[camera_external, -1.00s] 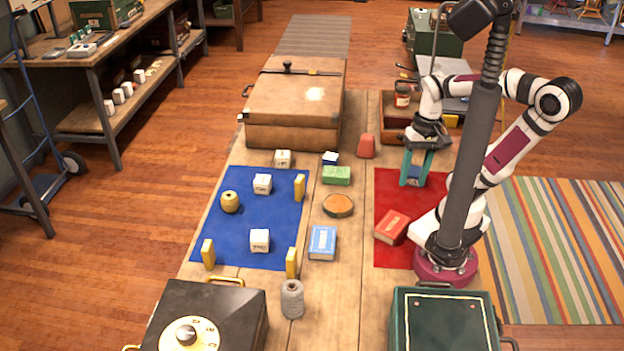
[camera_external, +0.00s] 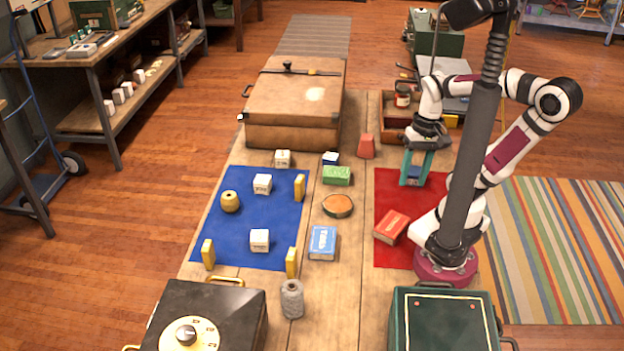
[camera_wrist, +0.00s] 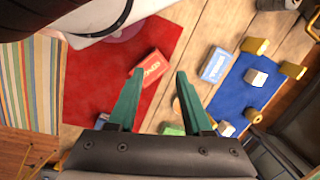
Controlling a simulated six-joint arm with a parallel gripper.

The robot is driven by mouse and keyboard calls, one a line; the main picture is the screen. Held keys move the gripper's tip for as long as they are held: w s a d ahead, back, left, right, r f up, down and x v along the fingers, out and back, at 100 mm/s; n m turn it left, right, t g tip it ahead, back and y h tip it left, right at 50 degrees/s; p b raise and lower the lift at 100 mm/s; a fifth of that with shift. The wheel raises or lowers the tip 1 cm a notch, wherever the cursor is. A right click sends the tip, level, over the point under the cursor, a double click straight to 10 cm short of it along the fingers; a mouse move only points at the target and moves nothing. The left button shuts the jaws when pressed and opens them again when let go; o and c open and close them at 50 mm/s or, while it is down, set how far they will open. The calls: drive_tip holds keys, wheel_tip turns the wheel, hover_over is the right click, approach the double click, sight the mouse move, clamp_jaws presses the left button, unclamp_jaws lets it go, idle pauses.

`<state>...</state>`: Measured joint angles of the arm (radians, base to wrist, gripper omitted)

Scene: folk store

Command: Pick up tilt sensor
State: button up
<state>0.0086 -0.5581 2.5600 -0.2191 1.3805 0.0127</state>
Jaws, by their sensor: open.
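No label here lets me tell for sure which item is the tilt sensor. White labelled boxes stand on the blue mat (camera_external: 226,247): an upper one (camera_external: 262,184) and a lower one (camera_external: 260,240). Another white box (camera_external: 283,159) is just behind the mat, and a small blue-and-white box (camera_external: 330,158) is right of it. My gripper (camera_external: 412,184) is open above the far part of the red mat (camera_external: 390,258). A small blue patch shows between its fingers in the external view. In the wrist view, my gripper (camera_wrist: 155,74) has nothing between its fingertips.
A red box (camera_external: 391,227), a blue box (camera_external: 323,242), a green box (camera_external: 336,176) and a round wooden disc (camera_external: 338,206) lie around the table's middle. A brown case (camera_external: 295,105) and wooden tray (camera_external: 393,131) are behind.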

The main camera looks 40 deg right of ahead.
drive_tip(key=shift+o, duration=0.8)
drive_tip(key=m+h, duration=0.2)
drive_tip(key=m, duration=0.2)
hover_over(292, 251)
wheel_tip(292, 251, down, 5)
wheel_tip(292, 251, down, 15)
drive_tip(key=shift+f, duration=0.35)
clamp_jaws()
